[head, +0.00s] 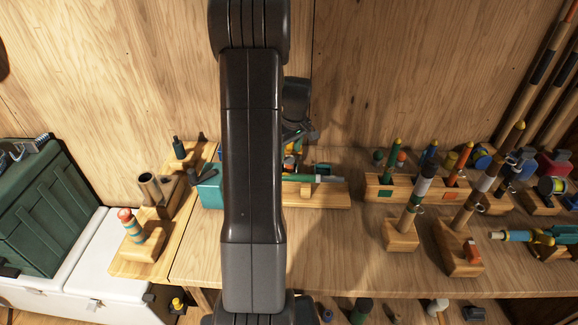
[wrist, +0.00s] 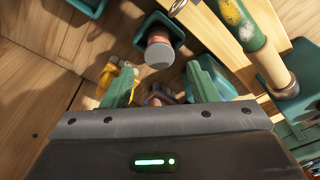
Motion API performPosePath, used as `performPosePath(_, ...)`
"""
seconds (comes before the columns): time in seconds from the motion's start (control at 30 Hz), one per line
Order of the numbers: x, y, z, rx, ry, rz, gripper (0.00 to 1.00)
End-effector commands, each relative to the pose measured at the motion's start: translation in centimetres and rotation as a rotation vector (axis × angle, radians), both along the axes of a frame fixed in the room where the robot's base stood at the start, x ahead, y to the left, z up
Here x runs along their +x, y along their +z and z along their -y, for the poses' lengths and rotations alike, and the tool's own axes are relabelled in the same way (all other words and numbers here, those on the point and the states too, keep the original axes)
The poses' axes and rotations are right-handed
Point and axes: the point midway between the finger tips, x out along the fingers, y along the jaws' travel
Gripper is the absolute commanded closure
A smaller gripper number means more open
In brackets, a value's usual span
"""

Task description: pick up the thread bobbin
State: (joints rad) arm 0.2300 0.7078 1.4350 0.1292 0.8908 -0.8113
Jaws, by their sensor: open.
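My gripper (wrist: 164,78) is open in the wrist view, with its two green fingers apart. A red cylinder with a pale grey end (wrist: 160,52) stands in a teal holder just beyond the fingertips; it looks like a spool, but I cannot tell whether it is the thread bobbin. A small brownish-purple piece (wrist: 157,96) shows low between the fingers, partly hidden by the gripper body. Nothing is clearly held. In the head view my arm hides most of the place under the gripper.
In the wrist view, a yellow item (wrist: 120,72) lies by the left finger and a speckled rod (wrist: 240,30) is at upper right. In the head view, wooden blocks with floats (head: 400,235) stand to the right, and a green box (head: 38,205) is at left.

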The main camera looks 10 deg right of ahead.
Motion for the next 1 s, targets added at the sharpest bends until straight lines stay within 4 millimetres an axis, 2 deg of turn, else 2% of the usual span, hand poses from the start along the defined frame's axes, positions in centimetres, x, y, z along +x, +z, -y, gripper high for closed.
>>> performPosePath(0.3,-0.1,-4.0,0.0,0.002,0.0,-0.003,0.46)
performPosePath(0.4,0.0,-4.8,0.0,0.001,0.0,-0.003,0.46)
performPosePath(0.67,0.1,-5.1,-0.1,0.0,0.0,0.0,0.46)
performPosePath(0.77,0.1,-5.1,-0.1,0.0,0.0,0.0,0.62)
performPosePath(0.9,0.1,-5.1,-0.1,0.0,0.0,0.0,0.89)
performPosePath(1.0,0.1,-5.0,0.0,0.0,0.0,0.0,0.93)
